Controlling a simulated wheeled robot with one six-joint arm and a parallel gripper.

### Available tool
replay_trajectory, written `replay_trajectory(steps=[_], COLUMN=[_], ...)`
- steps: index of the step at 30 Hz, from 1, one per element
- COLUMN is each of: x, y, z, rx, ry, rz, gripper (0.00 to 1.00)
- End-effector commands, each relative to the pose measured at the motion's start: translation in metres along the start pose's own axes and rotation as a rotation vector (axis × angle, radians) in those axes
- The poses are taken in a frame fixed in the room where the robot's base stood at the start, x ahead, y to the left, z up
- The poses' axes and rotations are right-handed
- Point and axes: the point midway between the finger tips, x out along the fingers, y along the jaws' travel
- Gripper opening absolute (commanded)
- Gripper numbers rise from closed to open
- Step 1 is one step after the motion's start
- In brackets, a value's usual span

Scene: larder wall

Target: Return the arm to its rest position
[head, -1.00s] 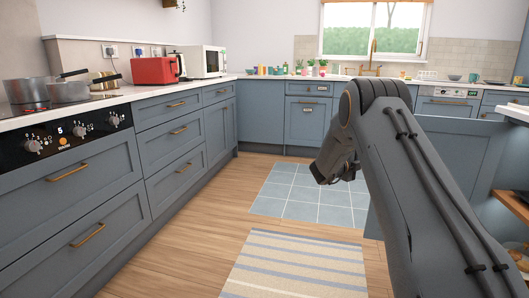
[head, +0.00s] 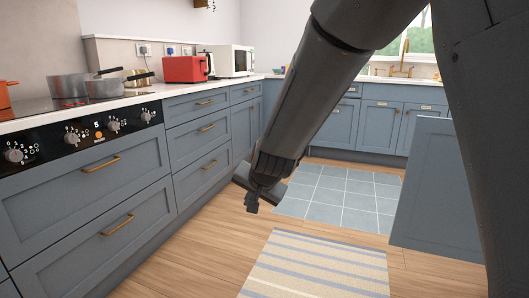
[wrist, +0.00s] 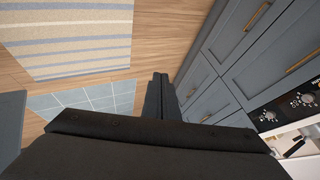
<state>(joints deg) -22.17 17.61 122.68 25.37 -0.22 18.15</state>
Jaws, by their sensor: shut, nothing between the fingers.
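My arm reaches across the right half of the head view, bent, with its lower part slanting down to the left. My gripper (head: 251,208) hangs at its end above the wooden floor, in front of the blue-grey drawers and left of the tiled floor area. It is shut and empty. In the wrist view the gripper's fingers (wrist: 158,78) are close together, with nothing between them.
Blue-grey drawers (head: 200,128) and a hob with pans (head: 104,88) line the left side. A red toaster (head: 186,69) and a white microwave (head: 235,61) stand farther back. A blue-grey panel (head: 437,190) stands at right. A striped rug (head: 315,268) lies on open floor.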

Motion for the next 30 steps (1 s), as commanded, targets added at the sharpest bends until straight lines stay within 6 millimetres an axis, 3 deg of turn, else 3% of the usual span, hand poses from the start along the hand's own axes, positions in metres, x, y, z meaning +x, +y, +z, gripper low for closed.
replay_trajectory(steps=[1,6,10,15,22,30], x=[-0.016,-0.069,-0.106,-0.144,-0.189,-0.216], y=[-0.001,0.02,0.048,0.082,0.129,0.128], z=[0.033,0.134,0.188,0.232,0.271,0.239], rx=[-0.083,-0.366,-0.543,-0.714,-0.909,-0.83], ry=[-0.068,-0.294,-0.43,-0.556,-0.697,-0.679], rz=[0.005,0.043,0.074,0.108,0.154,0.185], gripper=[0.0,0.0,0.0,0.0,0.0,0.0])
